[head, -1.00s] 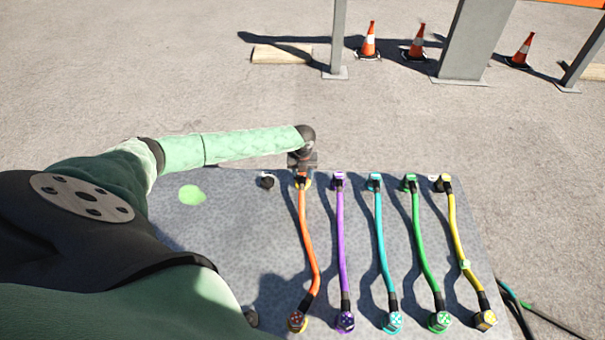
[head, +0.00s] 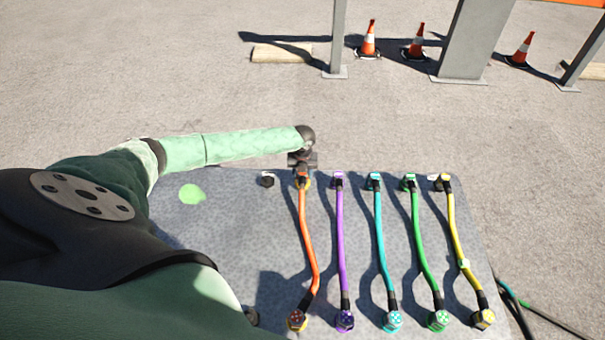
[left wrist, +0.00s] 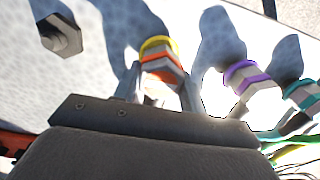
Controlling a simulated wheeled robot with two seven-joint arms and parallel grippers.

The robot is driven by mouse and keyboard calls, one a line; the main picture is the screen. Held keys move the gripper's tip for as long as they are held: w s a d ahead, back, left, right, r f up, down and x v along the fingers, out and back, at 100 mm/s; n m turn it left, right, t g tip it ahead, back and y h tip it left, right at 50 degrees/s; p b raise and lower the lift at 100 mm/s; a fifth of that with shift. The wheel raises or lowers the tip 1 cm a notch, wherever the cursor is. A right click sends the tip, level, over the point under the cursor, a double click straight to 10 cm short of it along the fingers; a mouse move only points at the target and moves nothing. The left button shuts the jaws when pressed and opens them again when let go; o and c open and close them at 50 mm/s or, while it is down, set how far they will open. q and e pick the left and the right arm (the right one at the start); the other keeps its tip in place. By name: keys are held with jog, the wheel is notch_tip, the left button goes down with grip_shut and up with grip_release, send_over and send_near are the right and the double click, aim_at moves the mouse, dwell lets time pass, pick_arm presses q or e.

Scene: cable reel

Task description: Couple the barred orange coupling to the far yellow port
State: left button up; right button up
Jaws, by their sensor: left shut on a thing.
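My left gripper (head: 302,170) is at the back edge of the grey board, shut on the orange coupling at the far end of the orange cable (head: 307,240). In the left wrist view the orange coupling (left wrist: 162,73) sits between the fingers. The far yellow port shows there as a yellow ring (left wrist: 158,44) right against the coupling, roughly in line with it. I cannot tell whether they are locked together. The bar marking cannot be made out. The cable's near end (head: 297,320) is at the board's front. My right gripper is not in view.
Purple (head: 341,240), cyan (head: 382,240), green (head: 419,240) and yellow (head: 456,235) cables run in a row to the right. A dark fitting (head: 267,180) is left of my gripper. A green patch (head: 192,194) marks the board's clear left part. Cones stand far behind.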

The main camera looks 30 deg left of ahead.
pick_arm(q)
jog(key=shift+f, duration=0.35)
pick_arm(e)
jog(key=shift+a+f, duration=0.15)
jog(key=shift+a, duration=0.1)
pick_arm(q)
jog(key=o, duration=1.2)
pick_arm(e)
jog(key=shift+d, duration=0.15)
pick_arm(q)
jog(key=shift+r, duration=0.2)
notch_tip(320, 180, up, 7)
jog(key=shift+r+b, duration=0.1)
jog(key=shift+b, duration=0.65)
jog(key=shift+r, duration=0.1)
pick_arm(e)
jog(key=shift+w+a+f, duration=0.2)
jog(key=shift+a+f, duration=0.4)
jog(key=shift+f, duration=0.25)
